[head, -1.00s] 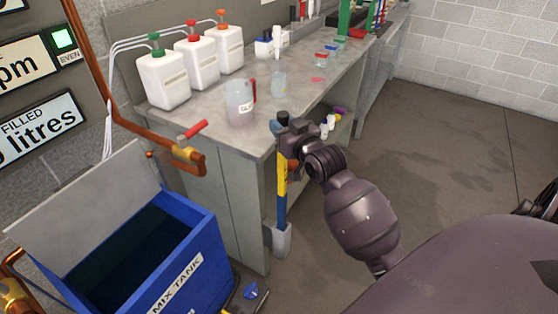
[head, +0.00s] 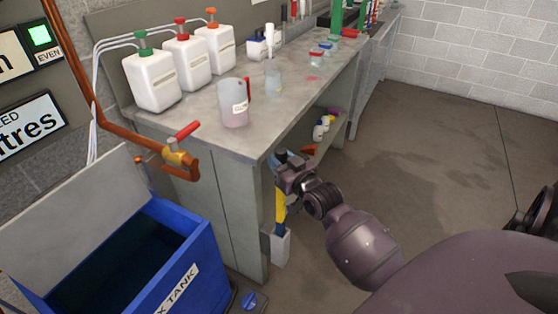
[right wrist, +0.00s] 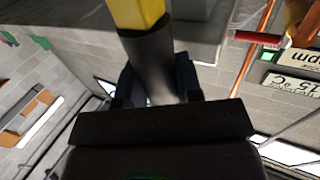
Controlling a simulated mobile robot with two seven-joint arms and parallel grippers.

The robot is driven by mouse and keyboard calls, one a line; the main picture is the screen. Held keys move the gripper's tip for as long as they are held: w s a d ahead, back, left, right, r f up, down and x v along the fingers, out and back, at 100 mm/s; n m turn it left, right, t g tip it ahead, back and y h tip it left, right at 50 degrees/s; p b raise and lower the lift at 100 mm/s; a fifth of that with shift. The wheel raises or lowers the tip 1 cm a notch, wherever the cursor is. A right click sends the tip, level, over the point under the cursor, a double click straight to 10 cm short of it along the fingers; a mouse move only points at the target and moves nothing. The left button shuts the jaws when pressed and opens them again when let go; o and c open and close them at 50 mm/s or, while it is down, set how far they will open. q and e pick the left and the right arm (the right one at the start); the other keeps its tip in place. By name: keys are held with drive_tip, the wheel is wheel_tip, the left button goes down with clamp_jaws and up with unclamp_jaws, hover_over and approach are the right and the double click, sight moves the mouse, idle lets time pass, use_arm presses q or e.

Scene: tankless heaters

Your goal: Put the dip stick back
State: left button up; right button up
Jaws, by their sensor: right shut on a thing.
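The dip stick (head: 280,207), with a yellow band and blue parts, stands roughly upright at the near end of the workbench. Its lower end is inside a pale grey holder (head: 280,247) low at the bench's end panel. My right gripper (head: 287,164) is shut on the stick's dark upper grip, just below the bench top's edge. In the right wrist view the dark grip (right wrist: 152,62) runs between the fingers (right wrist: 155,88), with the yellow part (right wrist: 138,12) beyond it. The stick's bottom is hidden in the holder.
An open blue mix tank (head: 190,262) stands at lower left. A copper pipe with a red-handled valve (head: 180,150) juts out near the bench corner. The bench top (head: 225,140) carries white bottles (head: 153,80) and a jug (head: 233,103). The floor to the right is clear.

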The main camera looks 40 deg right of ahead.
drive_tip(key=o, duration=0.9)
drive_tip(key=shift+f, duration=0.1)
drive_tip(key=shift+o, duration=0.2)
drive_tip(key=shift+s+r, duration=0.15)
drive_tip(key=shift+r, duration=0.05)
drive_tip(key=shift+s, duration=0.35)
drive_tip(key=s+p, duration=0.2)
drive_tip(key=s, duration=0.9)
drive_tip(key=s+a+f+n+g+y, duration=0.1)
drive_tip(key=s+a+f+g, duration=0.2)
drive_tip(key=s+a+f, duration=0.2)
drive_tip(key=s+a+f+n+g, duration=0.1)
drive_tip(key=s+a+f+g, duration=0.3)
drive_tip(key=s+f, duration=0.6)
drive_tip(key=s+a, duration=0.2)
drive_tip(key=s, duration=0.1)
drive_tip(key=shift+g+y, duration=0.3)
drive_tip(key=shift+y, duration=0.1)
